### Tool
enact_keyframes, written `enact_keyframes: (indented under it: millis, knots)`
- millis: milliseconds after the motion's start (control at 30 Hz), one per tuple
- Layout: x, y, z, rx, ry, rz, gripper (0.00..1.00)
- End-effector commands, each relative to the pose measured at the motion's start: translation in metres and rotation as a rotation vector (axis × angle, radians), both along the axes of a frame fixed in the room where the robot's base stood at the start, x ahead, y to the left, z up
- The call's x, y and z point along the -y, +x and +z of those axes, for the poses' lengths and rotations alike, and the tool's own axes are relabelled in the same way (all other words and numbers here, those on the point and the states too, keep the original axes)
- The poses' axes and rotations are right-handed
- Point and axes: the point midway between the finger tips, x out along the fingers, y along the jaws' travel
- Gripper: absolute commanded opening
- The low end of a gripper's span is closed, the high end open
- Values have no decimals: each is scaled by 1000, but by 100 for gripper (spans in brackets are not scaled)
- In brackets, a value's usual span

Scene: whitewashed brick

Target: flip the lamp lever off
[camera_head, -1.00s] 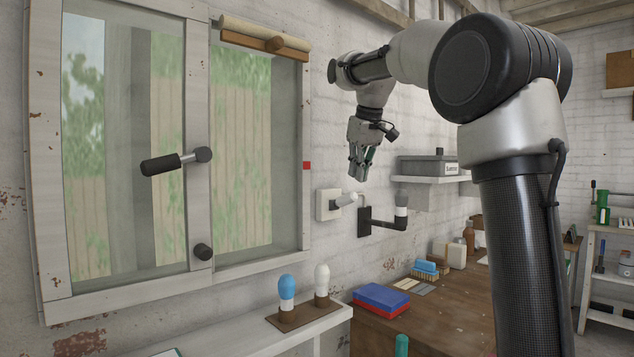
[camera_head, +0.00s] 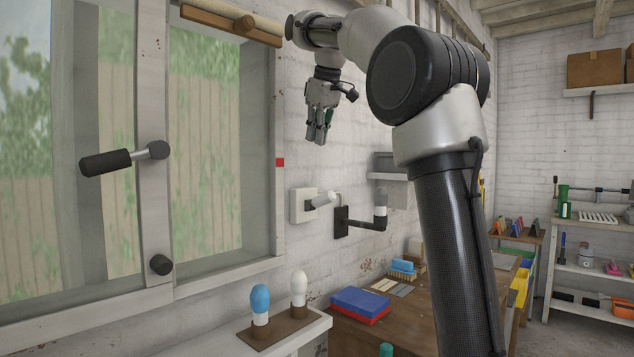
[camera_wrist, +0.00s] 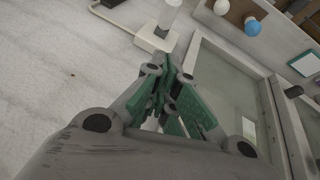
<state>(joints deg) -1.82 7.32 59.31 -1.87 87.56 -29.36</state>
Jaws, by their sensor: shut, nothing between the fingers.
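The white wall switch (camera_head: 303,206) sits on the brick wall right of the window. Its pale lever (camera_head: 322,199) sticks out to the right and slightly up. A black wall bracket lamp (camera_head: 362,222) with a white bulb end is just right of it. My gripper (camera_head: 317,141) is shut and empty, pointing down, above the switch in the picture and apart from it. In the wrist view, my green-padded fingers (camera_wrist: 172,82) are together, and the switch plate (camera_wrist: 153,37) and lever (camera_wrist: 171,14) lie beyond them.
The window (camera_head: 210,150) with a black handle (camera_head: 105,162) is on the left. A shelf below holds a blue bulb (camera_head: 260,299) and a white bulb (camera_head: 299,284). A workbench (camera_head: 405,315) stands below right, with a blue-and-red block (camera_head: 360,303).

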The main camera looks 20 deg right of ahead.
Motion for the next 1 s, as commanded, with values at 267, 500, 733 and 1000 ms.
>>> enact_keyframes:
  millis: [267,500,733,1000]
  knots:
    - [1,15,-34,-4,0,-1,0]
    - [2,38,-81,-4,1,-1,0]
    - [12,36,-113,-1,2,-3,0]
    - [17,33,-125,0,0,-1,0]
